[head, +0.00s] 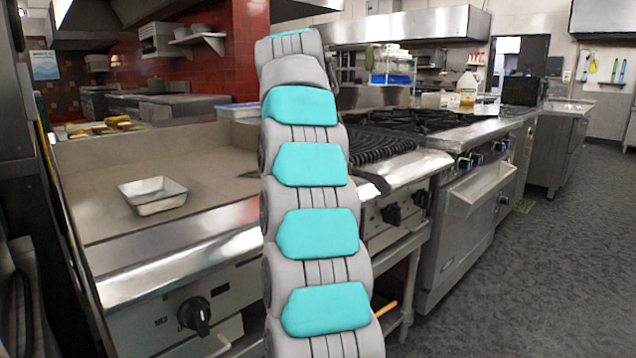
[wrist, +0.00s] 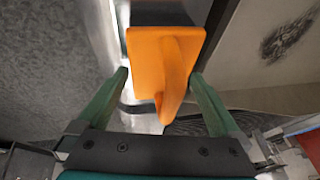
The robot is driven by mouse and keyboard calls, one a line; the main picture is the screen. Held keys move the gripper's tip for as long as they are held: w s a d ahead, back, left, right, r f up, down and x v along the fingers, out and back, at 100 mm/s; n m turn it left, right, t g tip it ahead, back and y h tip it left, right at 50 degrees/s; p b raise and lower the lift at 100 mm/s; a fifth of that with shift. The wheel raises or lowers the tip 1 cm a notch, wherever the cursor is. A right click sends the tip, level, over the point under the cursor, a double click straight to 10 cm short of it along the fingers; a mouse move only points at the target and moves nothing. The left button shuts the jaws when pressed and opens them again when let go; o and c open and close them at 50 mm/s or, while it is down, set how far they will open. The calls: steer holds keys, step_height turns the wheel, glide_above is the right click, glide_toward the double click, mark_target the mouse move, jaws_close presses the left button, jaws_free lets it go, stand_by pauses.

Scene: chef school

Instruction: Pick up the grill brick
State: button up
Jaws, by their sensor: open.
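The grill brick (wrist: 146,62) shows in the wrist view as an orange plate with a curved orange handle and a dark block at its far side. My gripper (wrist: 160,76) has two green fingers spread wide, one to each side of the orange handle.
A small metal pan (head: 153,194) sits on the flat griddle (head: 100,160) at left. A burner range (head: 425,122) stands to the right, with a bottle (head: 467,90) beyond it. The floor (head: 560,240) at right is clear.

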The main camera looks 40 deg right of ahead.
steer(key=shift+c, duration=0.2)
steer(key=c, duration=1.4)
steer(key=shift+c, duration=0.2)
steer(key=shift+r, duration=0.1)
